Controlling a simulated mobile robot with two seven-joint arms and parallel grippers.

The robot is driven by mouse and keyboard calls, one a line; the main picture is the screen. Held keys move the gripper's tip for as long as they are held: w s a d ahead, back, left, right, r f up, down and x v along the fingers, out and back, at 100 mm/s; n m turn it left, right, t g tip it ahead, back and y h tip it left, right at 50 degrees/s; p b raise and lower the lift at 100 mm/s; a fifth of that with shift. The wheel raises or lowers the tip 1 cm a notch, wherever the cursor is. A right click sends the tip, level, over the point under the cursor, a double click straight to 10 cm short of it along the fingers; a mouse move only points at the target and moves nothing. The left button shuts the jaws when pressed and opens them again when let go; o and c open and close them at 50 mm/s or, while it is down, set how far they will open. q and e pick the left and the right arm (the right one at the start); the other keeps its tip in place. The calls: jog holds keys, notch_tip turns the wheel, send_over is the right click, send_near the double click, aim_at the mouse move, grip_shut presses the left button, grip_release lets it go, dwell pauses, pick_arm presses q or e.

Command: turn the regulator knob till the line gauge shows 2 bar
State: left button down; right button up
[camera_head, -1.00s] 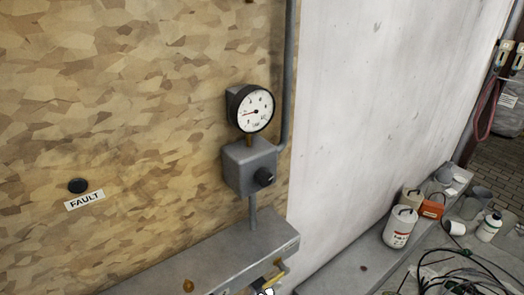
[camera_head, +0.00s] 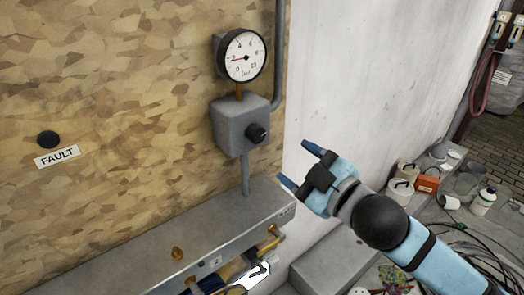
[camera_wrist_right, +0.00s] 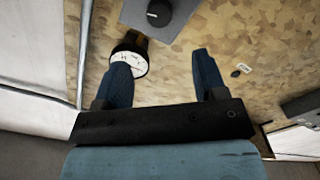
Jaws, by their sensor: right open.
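The round line gauge (camera_head: 243,56) has a white dial in a black case, mounted above a grey regulator box (camera_head: 232,125) on the wood-patterned wall. The black regulator knob (camera_head: 256,133) sticks out of the box's front. My right gripper (camera_head: 298,165) is open and empty, lower right of the knob and apart from it. In the right wrist view its fingers (camera_wrist_right: 160,62) are spread, with the knob (camera_wrist_right: 159,13) at the top and the gauge (camera_wrist_right: 128,60) partly behind the left finger. My left gripper is not in view.
A grey ledge (camera_head: 215,222) runs below the regulator, with a brass-coloured fitting (camera_head: 177,254) on it and a yellow handle (camera_head: 270,243) under its edge. A black button (camera_head: 48,139) sits above a FAULT label (camera_head: 57,157). Containers and black cables crowd the right.

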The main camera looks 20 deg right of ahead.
aim_at(259, 136)
jog(key=p+x, duration=0.1)
jog(key=x, duration=0.8)
jog(key=shift+w+a, duration=0.1)
jog(key=shift+w, duration=0.2)
jog(key=shift+w+a+p, duration=0.2)
jog(key=shift+w+p, duration=0.1)
jog(key=shift+w, duration=0.3)
jog(key=c, duration=0.9)
jog(key=shift+r+m+p, duration=0.15)
jog(key=shift+m+p, duration=0.45)
jog(key=shift+p, duration=0.3)
jog(key=shift+m, duration=0.3)
